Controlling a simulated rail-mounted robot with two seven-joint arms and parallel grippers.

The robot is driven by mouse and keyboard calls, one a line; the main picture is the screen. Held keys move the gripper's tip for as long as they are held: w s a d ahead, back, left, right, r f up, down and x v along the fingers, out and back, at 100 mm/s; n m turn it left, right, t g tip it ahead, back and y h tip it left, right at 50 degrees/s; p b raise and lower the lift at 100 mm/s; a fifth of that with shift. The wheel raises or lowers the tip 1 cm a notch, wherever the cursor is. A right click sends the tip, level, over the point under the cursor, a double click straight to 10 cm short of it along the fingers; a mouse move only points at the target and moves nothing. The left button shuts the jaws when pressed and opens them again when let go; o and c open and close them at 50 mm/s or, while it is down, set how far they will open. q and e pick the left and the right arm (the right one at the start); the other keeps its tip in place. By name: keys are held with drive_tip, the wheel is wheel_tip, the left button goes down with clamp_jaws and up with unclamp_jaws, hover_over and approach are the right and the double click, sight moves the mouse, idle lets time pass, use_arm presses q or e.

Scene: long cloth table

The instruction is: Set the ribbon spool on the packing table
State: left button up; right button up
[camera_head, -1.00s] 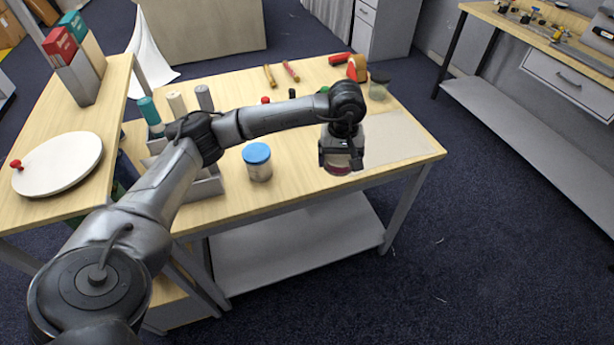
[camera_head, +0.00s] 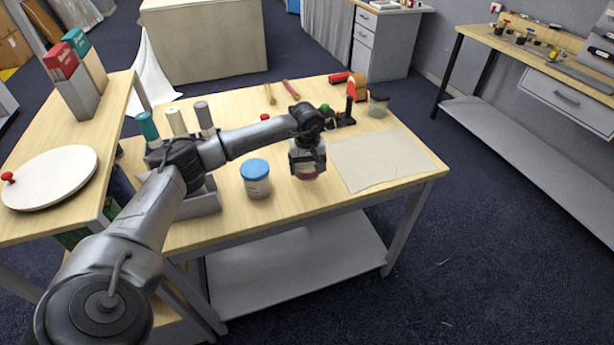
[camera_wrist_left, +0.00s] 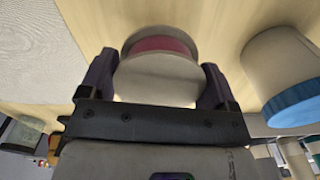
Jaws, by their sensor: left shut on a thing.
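My left gripper (camera_head: 308,165) is over the middle of the wooden packing table (camera_head: 290,195), between a blue-lidded jar and a pale sheet. It is shut on the ribbon spool (camera_head: 307,175), which has pale flanges and dark pink ribbon. In the left wrist view the spool (camera_wrist_left: 161,62) sits between the two fingers (camera_wrist_left: 158,85) with its flange facing the camera. The spool is close to the tabletop; I cannot tell whether it touches. The gripper hides part of it in the head view. My right gripper is not in view.
The blue-lidded jar (camera_head: 256,180) stands just left of the spool. A flat pale sheet (camera_head: 382,160) lies to the right. A grey caddy (camera_head: 203,199) with bottles is at the left. A glass jar (camera_head: 378,105) and red tools stand behind. Bare wood lies in front.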

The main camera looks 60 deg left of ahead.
sight(307, 183)
use_arm(q)
drive_tip(key=shift+f, duration=2.05)
drive_tip(key=shift+a+f, duration=0.1)
drive_tip(key=shift+f, duration=0.05)
drive_tip(key=o, duration=0.8)
